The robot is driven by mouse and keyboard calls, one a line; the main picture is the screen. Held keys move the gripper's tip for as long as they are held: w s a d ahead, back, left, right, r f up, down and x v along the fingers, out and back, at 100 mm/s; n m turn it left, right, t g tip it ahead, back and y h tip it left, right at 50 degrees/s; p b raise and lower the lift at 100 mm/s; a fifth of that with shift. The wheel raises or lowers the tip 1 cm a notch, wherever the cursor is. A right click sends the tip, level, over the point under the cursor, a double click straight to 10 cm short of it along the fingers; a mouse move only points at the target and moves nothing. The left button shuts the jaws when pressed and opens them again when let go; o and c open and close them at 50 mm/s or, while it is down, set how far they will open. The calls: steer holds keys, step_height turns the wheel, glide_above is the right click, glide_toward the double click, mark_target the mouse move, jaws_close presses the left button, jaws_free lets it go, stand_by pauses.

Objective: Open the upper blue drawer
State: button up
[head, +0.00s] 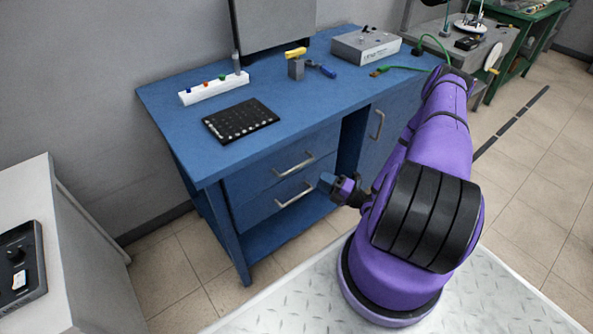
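The upper blue drawer (250,182) is the top one of two in the blue desk (160,112). It looks shut, its front flush with the desk. It has a silver bar handle (294,165). The lower drawer (250,212), also shut, has a similar handle (294,195). My gripper (330,183) shows as a small dark and purple end beside my purple arm, to the right of both handles. It appears apart from the upper handle. Its fingers are too small and partly hidden to tell whether they are open.
On the desk are a black button panel (240,120), a white strip with coloured knobs (213,88), a grey box (366,46) and a monitor (275,20). A cabinet door with a handle (376,124) is at right. A white cabinet (85,245) stands at left. Tiled floor lies in front.

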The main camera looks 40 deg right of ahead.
mark_target(298, 165)
steer(key=x, duration=1)
steer(key=shift+w+a, duration=0.15)
steer(key=shift+w, duration=0.2)
steer(key=shift+c, duration=0.2)
jaws_close()
